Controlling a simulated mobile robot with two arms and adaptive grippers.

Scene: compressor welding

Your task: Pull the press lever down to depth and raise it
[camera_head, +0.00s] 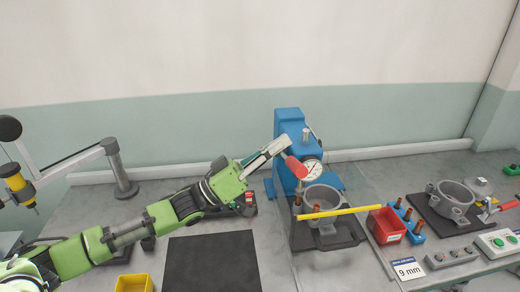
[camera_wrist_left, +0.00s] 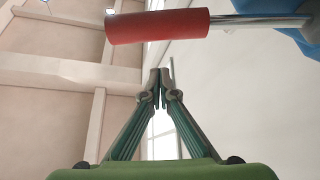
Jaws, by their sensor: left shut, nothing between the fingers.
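The blue press (camera_head: 288,124) stands at the back of the bench with a round dial gauge (camera_head: 312,170) on its front. Its lever has a red handle (camera_head: 296,167), which points toward me and slightly down. A grey pot-shaped housing (camera_head: 323,198) sits under the press. My left gripper (camera_head: 284,146) is shut and empty, up beside the lever near the press. In the left wrist view the shut fingertips (camera_wrist_left: 160,76) point toward the red grip (camera_wrist_left: 157,26), with a gap between them. My right gripper is not in view.
A yellow bar (camera_head: 340,213) crosses in front of the housing. To the right are a red bin (camera_head: 386,226), copper-coloured pieces in a blue rack (camera_head: 417,232), another housing (camera_head: 450,199) and a button box (camera_head: 498,243). A dark mat (camera_head: 212,264) lies bare at front left.

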